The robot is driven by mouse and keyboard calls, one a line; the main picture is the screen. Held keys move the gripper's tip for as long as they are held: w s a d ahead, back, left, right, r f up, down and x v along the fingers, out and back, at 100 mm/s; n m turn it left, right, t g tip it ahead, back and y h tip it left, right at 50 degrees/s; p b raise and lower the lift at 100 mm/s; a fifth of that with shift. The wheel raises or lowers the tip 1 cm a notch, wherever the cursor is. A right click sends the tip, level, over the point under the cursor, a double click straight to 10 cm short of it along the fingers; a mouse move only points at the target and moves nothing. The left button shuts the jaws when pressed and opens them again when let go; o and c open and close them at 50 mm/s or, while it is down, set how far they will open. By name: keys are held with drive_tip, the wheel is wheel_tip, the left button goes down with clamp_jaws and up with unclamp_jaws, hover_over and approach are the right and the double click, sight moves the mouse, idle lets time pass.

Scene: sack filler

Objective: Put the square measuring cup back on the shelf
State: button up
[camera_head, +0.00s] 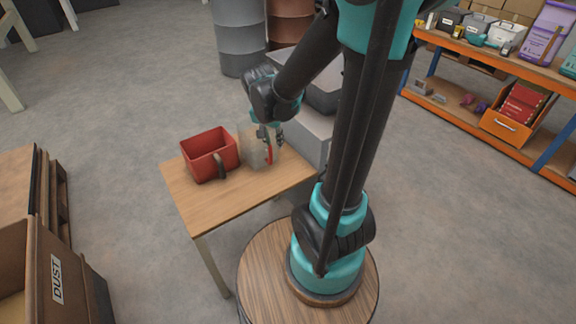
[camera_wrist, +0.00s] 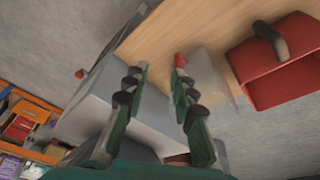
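A clear, square-sided cup (camera_head: 254,150) with a red handle (camera_head: 269,154) stands on the wooden table (camera_head: 217,205). It looks like the measuring cup. In the wrist view it is a faint see-through box (camera_wrist: 218,75), with the red handle end (camera_wrist: 180,60) by the right fingertip. My gripper (camera_head: 271,138) is at the cup's handle side, pointing down. In the wrist view my gripper (camera_wrist: 160,74) has its fingers apart, with nothing clamped between them. Whether a finger touches the handle, I cannot tell.
A red square bin (camera_head: 207,150) with a dark handle stands left of the cup, close by. Grey machinery (camera_head: 308,130) stands just right of the table. A stocked shelf (camera_head: 490,62) with orange edges is at the right. A brown box marked DUST (camera_head: 75,275) is at lower left.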

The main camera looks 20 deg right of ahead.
drive_tip(key=s+d+f+n+t+y, duration=0.1)
drive_tip(key=s+d+f+n, duration=0.1)
drive_tip(key=s+n, duration=0.5)
drive_tip(key=s, duration=0.4)
drive_tip(key=shift+s+d+f+t+y, duration=0.15)
drive_tip(key=shift+d+f+t+y, duration=0.1)
drive_tip(key=shift+f+t+y, duration=0.15)
idle(0.3)
